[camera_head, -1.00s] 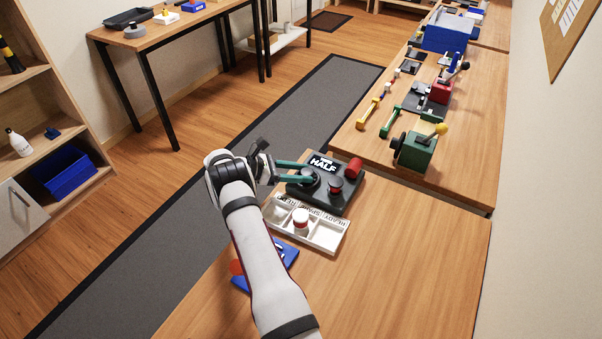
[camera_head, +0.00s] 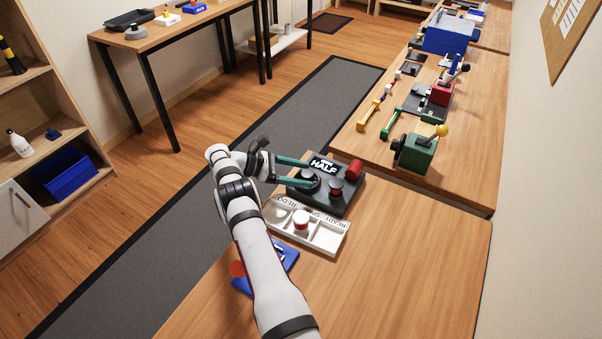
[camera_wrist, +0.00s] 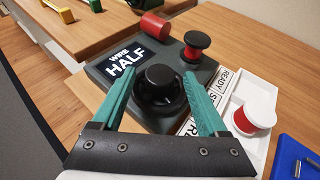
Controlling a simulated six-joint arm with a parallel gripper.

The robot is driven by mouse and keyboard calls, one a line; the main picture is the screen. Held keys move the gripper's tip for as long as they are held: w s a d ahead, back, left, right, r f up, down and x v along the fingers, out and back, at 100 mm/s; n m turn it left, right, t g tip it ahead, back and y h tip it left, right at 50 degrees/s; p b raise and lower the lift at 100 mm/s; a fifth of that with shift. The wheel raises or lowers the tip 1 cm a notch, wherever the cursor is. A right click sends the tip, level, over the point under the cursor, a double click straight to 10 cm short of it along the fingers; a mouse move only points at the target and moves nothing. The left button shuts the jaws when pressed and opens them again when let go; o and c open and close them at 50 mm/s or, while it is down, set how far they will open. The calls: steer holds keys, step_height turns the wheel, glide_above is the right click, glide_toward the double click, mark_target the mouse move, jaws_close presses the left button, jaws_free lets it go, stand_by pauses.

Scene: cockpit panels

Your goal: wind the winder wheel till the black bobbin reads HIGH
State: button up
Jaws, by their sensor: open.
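The winder (camera_head: 346,205) is a dark grey block on the near table. Its black winder wheel (camera_wrist: 160,88) is a round knob, also visible in the head view (camera_head: 308,178). My gripper (camera_wrist: 155,75) is open, its teal fingers on either side of the wheel; I cannot tell whether they touch it. The gripper shows in the head view (camera_head: 311,176) too. The black bobbin (camera_wrist: 197,40), wound with red, stands upright on the winder, also in the head view (camera_head: 336,187). The display (camera_wrist: 127,60) reads "WIRE HALF".
A red cylinder (camera_wrist: 153,24) lies at the winder's far end. A white compartment tray (camera_head: 327,238) beside the winder holds a white bobbin (camera_wrist: 254,115) wound with red. A blue item (camera_head: 286,256) lies nearer. The table's right part is clear.

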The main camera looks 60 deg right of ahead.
mark_target(302, 174)
steer(key=shift+r, duration=0.45)
step_height(302, 174, up, 4)
steer(key=shift+s+f, duration=0.15)
steer(key=s+r, duration=0.6)
steer(key=s, duration=0.5)
steer(key=shift+s+r, duration=0.2)
steer(key=shift+d, duration=0.1)
